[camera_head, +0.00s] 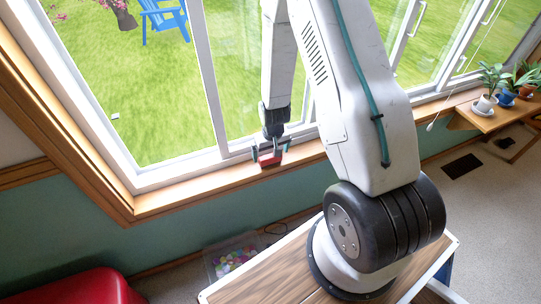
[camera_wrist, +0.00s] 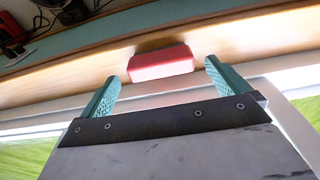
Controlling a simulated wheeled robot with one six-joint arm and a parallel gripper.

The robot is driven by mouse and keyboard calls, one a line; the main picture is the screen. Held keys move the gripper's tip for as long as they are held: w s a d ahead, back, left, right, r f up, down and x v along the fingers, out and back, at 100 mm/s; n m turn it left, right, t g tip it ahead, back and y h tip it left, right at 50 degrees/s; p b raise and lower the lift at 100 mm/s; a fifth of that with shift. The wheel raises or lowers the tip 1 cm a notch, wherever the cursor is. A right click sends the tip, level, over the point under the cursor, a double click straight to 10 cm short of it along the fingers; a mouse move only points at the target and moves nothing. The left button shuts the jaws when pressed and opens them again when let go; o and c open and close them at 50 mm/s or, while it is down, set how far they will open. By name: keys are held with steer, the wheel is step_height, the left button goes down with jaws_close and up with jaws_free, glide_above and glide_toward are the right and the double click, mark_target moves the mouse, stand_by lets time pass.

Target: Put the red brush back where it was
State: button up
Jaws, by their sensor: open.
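The red brush (camera_head: 270,160) rests on the wooden windowsill (camera_head: 196,180) below the large window. My gripper (camera_head: 270,153) is just above the sill, right at the brush. In the wrist view the brush (camera_wrist: 162,62) shows as a red block with a dark shadow along it. The teal fingers are spread to either side, with a gap between each finger and the brush. The jaws are open and empty. The brush's underside is hidden.
The window frame (camera_head: 217,100) stands close behind my gripper. A clear bin of colourful balls (camera_head: 232,262) is on the floor below the sill. Potted plants (camera_head: 487,103) stand on a wooden shelf at the far right. The sill left of the brush is clear.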

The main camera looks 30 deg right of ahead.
steer(key=s+a+r, duration=0.2)
steer(key=r, duration=0.8)
steer(key=s+a+r+n, duration=0.1)
steer(key=s+a+r, duration=0.15)
steer(key=r, duration=0.75)
steer(key=s+a+r, duration=0.2)
steer(key=s+r, duration=0.1)
steer(key=r, duration=0.7)
steer(key=s+a+r, duration=0.2)
steer(key=s+r, duration=0.4)
steer(key=s, duration=0.3)
steer(key=s+a+r+n, duration=0.1)
steer(key=s+a+r, duration=0.1)
steer(key=s+r, duration=0.4)
steer(key=s, duration=0.2)
steer(key=shift+s+r, duration=0.25)
steer(key=shift+s, duration=0.1)
